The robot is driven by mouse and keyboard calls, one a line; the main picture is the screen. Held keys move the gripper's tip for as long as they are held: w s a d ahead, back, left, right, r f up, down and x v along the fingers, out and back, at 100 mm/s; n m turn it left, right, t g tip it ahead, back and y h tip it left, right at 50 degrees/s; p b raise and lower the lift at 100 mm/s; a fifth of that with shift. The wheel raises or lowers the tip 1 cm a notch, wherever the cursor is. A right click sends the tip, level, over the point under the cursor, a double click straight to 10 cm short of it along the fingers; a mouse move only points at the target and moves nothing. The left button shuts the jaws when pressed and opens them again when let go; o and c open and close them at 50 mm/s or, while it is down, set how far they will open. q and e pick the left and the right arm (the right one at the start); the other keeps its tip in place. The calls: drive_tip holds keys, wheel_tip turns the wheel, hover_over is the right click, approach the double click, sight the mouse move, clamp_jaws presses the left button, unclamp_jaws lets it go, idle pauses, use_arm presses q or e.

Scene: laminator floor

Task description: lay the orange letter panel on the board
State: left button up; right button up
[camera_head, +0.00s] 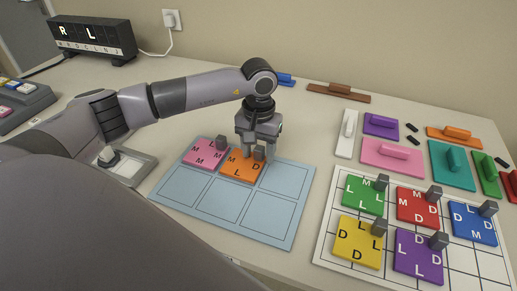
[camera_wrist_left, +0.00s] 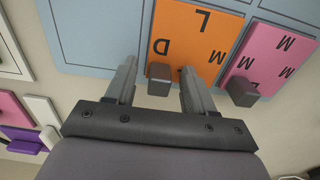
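The orange letter panel (camera_head: 236,168) lies flat in the back middle cell of the light blue board (camera_head: 265,225), beside the pink letter panel (camera_head: 201,153) in the back left cell. The orange panel also shows in the left wrist view (camera_wrist_left: 198,38), with its grey knob (camera_wrist_left: 159,80). My left gripper (camera_head: 258,148) is just above the orange panel's back edge. In the left wrist view its fingers (camera_wrist_left: 158,70) stand apart on either side of the knob, with a gap at each side. My right gripper is not in view.
A white grid tray (camera_head: 333,251) at the right holds green, red, blue, yellow and purple letter panels. Several coloured handled blocks, including a pink one (camera_head: 392,158), stand behind it. A black letter display (camera_head: 92,38) is at the back left. The board's other cells are bare.

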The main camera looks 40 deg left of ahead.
use_arm(q)
wheel_tip(320, 180, up, 12)
drive_tip(key=shift+r, duration=0.2)
idle(0.4)
idle(0.5)
